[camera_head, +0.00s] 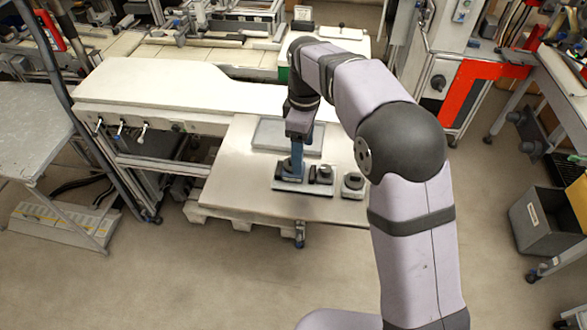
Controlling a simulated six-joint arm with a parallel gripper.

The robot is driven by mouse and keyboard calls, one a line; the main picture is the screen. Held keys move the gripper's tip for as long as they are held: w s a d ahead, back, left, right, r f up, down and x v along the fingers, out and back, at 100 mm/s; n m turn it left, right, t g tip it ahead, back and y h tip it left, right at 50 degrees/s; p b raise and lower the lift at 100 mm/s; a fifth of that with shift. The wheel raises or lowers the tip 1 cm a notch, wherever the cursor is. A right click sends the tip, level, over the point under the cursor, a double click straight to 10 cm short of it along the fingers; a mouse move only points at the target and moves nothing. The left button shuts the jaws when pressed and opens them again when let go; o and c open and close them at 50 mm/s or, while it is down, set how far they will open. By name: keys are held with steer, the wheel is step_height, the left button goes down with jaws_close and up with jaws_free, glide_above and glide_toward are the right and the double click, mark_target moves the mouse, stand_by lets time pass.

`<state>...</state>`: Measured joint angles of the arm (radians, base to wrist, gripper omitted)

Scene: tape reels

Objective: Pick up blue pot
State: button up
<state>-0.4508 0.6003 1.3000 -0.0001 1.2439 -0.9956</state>
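My gripper (295,168) points down over the metal table (240,180), above the left part of a small grey plate (305,187). A narrow blue part shows at the end of my arm. I cannot tell whether it is my gripper's fingers or something held. A dark round object sits on the plate right under the gripper and is partly hidden by it. I cannot make out a pot that is clearly blue. Whether the fingers touch or hold anything is too small to see.
A second dark object (323,174) stands close right of the gripper. A third dark round piece (353,182) sits on its own small base farther right. A shallow grey tray (276,134) lies behind. The table's left front is clear.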

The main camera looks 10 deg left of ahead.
steer(key=shift+w+a+r+n, duration=0.15)
steer(key=shift+a+n, duration=0.2)
steer(key=shift+a, duration=0.3)
steer(key=shift+w+a+f+n, duration=0.15)
steer(key=shift+a+n, duration=0.2)
steer(key=shift+a, duration=0.25)
steer(key=shift+w+f+p, duration=0.15)
steer(key=shift+f+p, duration=1.65)
steer(key=shift+f, duration=1.75)
steer(key=shift+c, duration=0.4)
steer(key=shift+r, duration=0.1)
steer(key=c, duration=1.4)
steer(key=shift+c, duration=0.2)
steer(key=shift+d+r+b, duration=0.1)
steer(key=shift+r+b, duration=1.45)
steer(key=shift+r, duration=3.45)
